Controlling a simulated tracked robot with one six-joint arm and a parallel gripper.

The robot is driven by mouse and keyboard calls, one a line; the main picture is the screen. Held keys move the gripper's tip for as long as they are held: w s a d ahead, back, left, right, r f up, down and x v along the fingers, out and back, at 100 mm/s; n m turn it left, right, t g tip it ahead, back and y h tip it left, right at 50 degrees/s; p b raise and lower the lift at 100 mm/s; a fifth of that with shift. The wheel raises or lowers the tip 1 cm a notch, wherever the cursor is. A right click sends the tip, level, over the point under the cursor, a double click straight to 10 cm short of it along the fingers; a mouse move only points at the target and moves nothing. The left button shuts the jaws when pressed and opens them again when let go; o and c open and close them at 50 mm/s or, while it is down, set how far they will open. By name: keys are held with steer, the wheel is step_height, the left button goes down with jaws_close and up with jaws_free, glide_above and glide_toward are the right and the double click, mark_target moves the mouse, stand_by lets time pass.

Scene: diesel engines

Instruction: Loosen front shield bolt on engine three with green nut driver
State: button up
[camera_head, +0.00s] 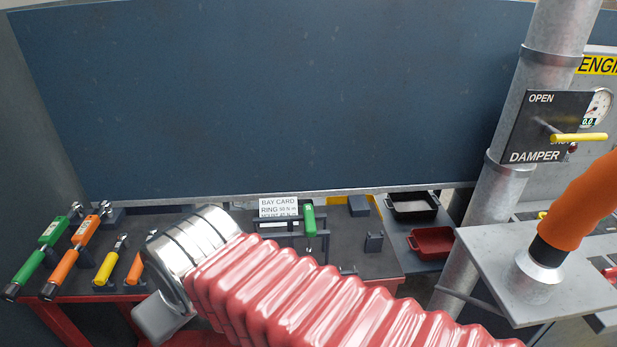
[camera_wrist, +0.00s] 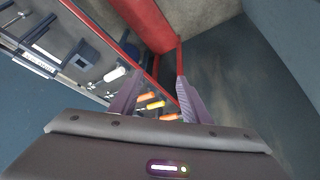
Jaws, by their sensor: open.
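A short green-handled tool (camera_head: 308,220), which looks like the green nut driver, stands upright in a dark rack beside the bay card on the bench. My gripper (camera_wrist: 159,82) is open in the wrist view, with nothing between its two fingers. It points down past the bench edge; orange and yellow handles (camera_wrist: 155,103) show beyond the fingers. In the head view my red ribbed arm reaches left across the bench front, and the fingers are not visible there. No engine three and no shield bolt can be made out.
The dark bench top (camera_head: 345,265) holds a green wrench (camera_head: 40,255), orange wrench (camera_head: 72,255) and yellow-handled tool (camera_head: 106,268) at left. Black (camera_head: 412,206) and red (camera_head: 432,243) trays lie right. A pipe (camera_head: 490,200) with damper lever (camera_head: 578,137) and orange hose (camera_head: 580,205) stand right.

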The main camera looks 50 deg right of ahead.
steer(key=shift+o, duration=1)
steer(key=w+d+r+m+g+h, duration=0.1)
steer(key=w+d+r+m, duration=0.1)
steer(key=d, duration=0.6)
steer(key=shift+w+d+r+m+g, duration=0.4)
steer(key=shift+w+r, duration=0.3)
steer(key=shift+w, duration=0.25)
steer(key=r+m+g+y, duration=0.1)
steer(key=r+m+g, duration=0.1)
steer(key=m+g, duration=0.35)
glide_above(309, 216)
steer(key=shift+f+m+t, duration=0.1)
steer(key=shift+m+t, duration=0.55)
steer(key=shift+t, duration=0.2)
steer(key=shift+f, duration=0.1)
steer(key=shift+f, duration=5.4)
jaws_close()
